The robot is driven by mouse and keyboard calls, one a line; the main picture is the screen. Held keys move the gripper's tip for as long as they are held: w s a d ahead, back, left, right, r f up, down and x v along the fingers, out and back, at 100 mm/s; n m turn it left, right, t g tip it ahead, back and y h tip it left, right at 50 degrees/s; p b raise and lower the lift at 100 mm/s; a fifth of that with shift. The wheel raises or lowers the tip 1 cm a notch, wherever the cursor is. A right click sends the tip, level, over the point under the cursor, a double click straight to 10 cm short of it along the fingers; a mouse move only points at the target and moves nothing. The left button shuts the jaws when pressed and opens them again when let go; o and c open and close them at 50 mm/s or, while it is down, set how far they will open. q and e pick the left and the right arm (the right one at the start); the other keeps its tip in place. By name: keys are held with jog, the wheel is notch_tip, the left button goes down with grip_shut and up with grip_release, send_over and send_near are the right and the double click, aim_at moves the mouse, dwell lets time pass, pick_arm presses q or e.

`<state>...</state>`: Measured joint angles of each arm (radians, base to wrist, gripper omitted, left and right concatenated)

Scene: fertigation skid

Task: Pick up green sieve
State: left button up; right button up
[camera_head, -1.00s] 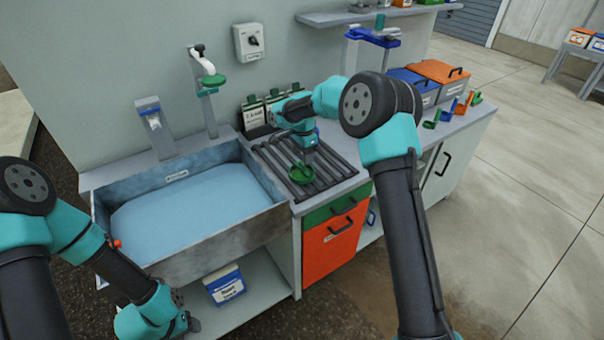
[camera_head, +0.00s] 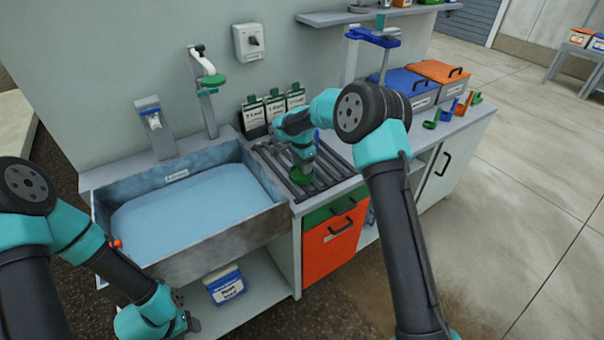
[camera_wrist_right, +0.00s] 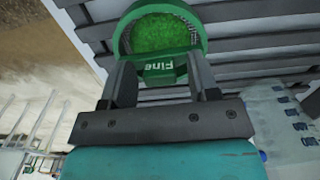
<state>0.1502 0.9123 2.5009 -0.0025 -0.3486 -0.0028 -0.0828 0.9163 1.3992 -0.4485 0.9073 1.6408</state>
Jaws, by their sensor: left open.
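The green sieve (camera_wrist_right: 160,38) with a white "Fine" label fills the top middle of the right wrist view. In the head view the sieve (camera_head: 302,175) sits on the dark slatted rack, partly hidden by my right gripper. My right gripper (camera_wrist_right: 162,75) is over it, with its two fingers apart and the labelled green block between their ends. Whether they press on it I cannot tell. My left gripper (camera_head: 187,322) is low at the bottom left of the head view, in front of the sink unit and away from the sieve.
The slatted rack (camera_head: 335,172) lies right of the water-filled sink (camera_head: 270,222). Small coloured scoops (camera_head: 430,124) and lidded blue (camera_head: 408,80) and orange (camera_head: 440,70) bins are to the right. A tap (camera_head: 208,70) rises behind the sink.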

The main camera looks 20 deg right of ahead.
jog(key=c, duration=0.8)
jog(key=shift+r, duration=0.1)
jog(key=shift+c, duration=0.2)
notch_tip(320, 180, up, 10)
jog(key=shift+f, duration=0.1)
dwell(0.4)
